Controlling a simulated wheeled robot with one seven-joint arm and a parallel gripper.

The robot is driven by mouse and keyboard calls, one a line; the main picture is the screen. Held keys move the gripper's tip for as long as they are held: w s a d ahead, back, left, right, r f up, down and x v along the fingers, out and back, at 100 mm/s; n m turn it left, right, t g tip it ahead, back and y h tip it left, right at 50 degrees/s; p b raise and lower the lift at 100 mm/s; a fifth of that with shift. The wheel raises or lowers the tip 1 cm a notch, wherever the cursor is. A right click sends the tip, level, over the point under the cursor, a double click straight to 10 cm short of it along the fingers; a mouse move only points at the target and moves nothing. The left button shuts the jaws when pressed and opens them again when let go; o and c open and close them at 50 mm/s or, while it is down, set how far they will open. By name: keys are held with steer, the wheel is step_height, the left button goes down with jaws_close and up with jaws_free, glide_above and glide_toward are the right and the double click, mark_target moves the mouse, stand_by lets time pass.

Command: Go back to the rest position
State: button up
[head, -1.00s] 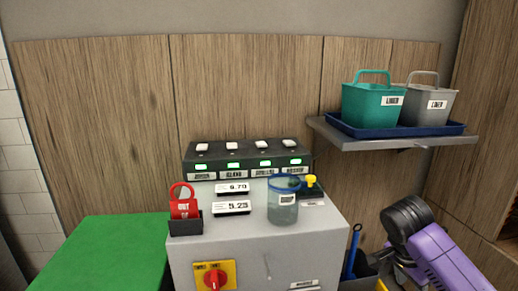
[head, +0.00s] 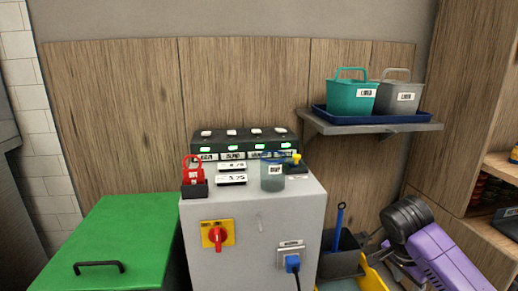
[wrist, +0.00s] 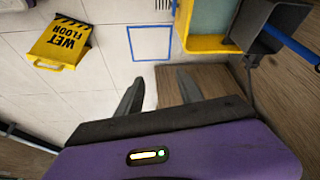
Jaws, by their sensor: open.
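My purple arm with its black joint shows at the lower right of the head view; the gripper itself is not in that view. In the wrist view my gripper (wrist: 160,90) has its two dark fingers apart with nothing between them. It points toward the floor, where white tiles meet a wooden surface. No object touches the fingers.
A grey cabinet (head: 250,220) with a red switch (head: 217,237) and a jar (head: 272,175) stands mid-view, beside a green-lidded bin (head: 120,240). A shelf (head: 400,127) holds two buckets.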

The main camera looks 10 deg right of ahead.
steer(key=w+a+r+n+t+y, duration=0.1)
steer(key=w+a+r+n+t, duration=0.2)
steer(key=w+t, duration=0.15)
steer(key=w+a+r+n+t+y, duration=0.1)
steer(key=w+a+r+n+t, duration=0.1)
steer(key=w+a+n+t, duration=0.3)
steer(key=a+r+n+t+y, duration=0.1)
steer(key=a+r+t+y, duration=0.3)
steer(key=a, duration=0.7)
steer(key=s+a+f+n, duration=0.1)
steer(key=s+f+n, duration=0.15)
steer(key=s, duration=1.45)
steer(key=s+a+f+n+h, duration=0.1)
steer(key=s+f+n, duration=0.15)
steer(key=s, duration=1.45)
steer(key=s+a+f+n, duration=0.1)
steer(key=s+f, duration=0.3)
steer(key=s, duration=1.2)
step_height(320, 180, up, 24)
steer(key=p, duration=2.3)
steer(key=shift+h+p, duration=0.3)
steer(key=shift+p, duration=0.1)
